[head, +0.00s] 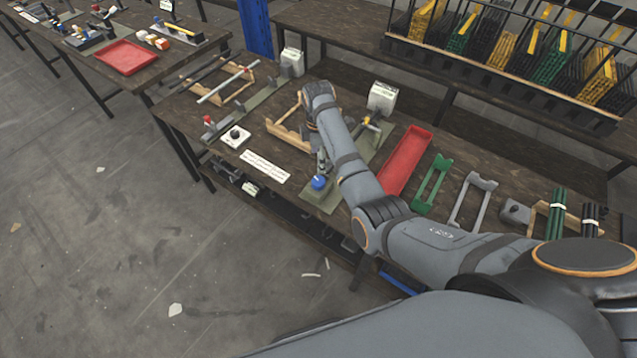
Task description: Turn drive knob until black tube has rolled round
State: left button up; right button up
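A white box with a round black knob (235,136) sits near the front edge of the workbench. I take this for the drive knob. A dark tube (200,73) lies across a wooden cradle beside a paler tube (220,86) at the bench's left end. I cannot tell how the dark tube is turned. My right arm reaches in from the lower right across the middle of the bench. Its far end is above a wooden cradle (286,136), right of the knob and apart from it. Its gripper fingers are hidden or too small to make out. My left gripper is out of view.
A press with a blue knob (319,183) stands partly behind my arm. A red tray (405,160), green bracket (432,184) and grey bracket (471,198) lie to its right. A label strip (265,167) lies in front.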

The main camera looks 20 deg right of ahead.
aim_at(318, 181)
notch_tip(318, 181, down, 12)
jog(key=m+b, duration=0.4)
jog(key=m, duration=2.4)
jog(key=shift+s+r, duration=0.1)
jog(key=shift+r, duration=0.05)
jog(key=c, duration=1.1)
